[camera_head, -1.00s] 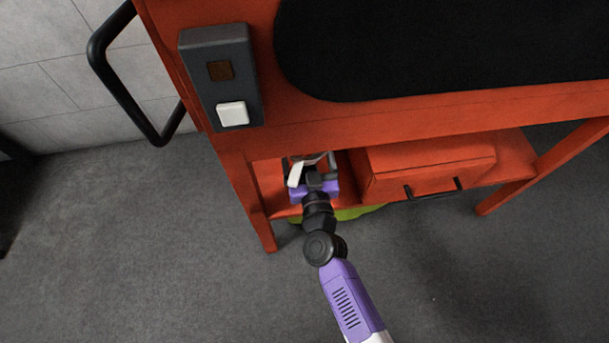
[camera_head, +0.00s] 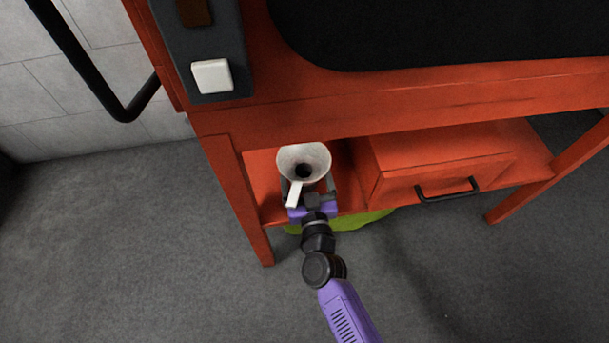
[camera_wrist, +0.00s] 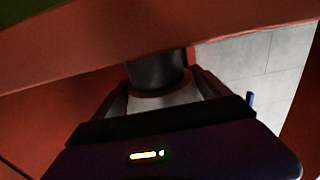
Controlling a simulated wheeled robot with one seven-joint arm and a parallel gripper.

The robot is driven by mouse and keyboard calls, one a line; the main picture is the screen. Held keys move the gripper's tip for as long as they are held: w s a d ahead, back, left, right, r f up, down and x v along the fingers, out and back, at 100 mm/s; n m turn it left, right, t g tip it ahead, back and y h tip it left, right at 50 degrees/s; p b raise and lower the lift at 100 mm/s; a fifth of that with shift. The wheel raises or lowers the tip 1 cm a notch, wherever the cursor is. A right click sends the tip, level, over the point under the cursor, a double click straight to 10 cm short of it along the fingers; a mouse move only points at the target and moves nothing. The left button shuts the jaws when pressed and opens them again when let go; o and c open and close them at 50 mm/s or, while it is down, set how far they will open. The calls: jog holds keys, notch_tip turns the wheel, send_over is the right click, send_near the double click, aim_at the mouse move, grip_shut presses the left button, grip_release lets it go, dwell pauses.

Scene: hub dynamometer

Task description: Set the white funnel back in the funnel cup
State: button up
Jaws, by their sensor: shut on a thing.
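The white funnel (camera_head: 316,158) is at the left bay of the orange lower shelf in the head view, its wide mouth up and its dark centre hole showing. A pale tab points from its rim toward the arm. My gripper (camera_head: 307,186) is shut on the funnel, with a finger on each side just below the rim. In the wrist view a pale part of the funnel (camera_wrist: 166,98) sits between the fingers. A dark rounded part (camera_wrist: 157,71) lies beyond it; I cannot tell whether it is the funnel cup. The cup is not clearly seen in the head view.
The bench top's orange front edge (camera_head: 400,105) overhangs the shelf. An orange drawer box (camera_head: 430,160) with a black handle stands right of the funnel. An orange leg (camera_head: 238,195) is close on the left. A green patch (camera_head: 362,217) lies on the floor below.

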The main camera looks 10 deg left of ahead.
jog(key=shift+r, duration=0.1)
jog(key=shift+f, duration=0.3)
jog(key=o, duration=1.2)
jog(key=shift+r, duration=0.25)
jog(key=shift+s, duration=0.25)
jog(key=p+v, duration=0.2)
jog(key=v, duration=0.9)
jog(key=shift+s+p, duration=0.2)
jog(key=shift+p, duration=0.15)
jog(key=shift+d+r, duration=0.1)
jog(key=shift+d, duration=0.1)
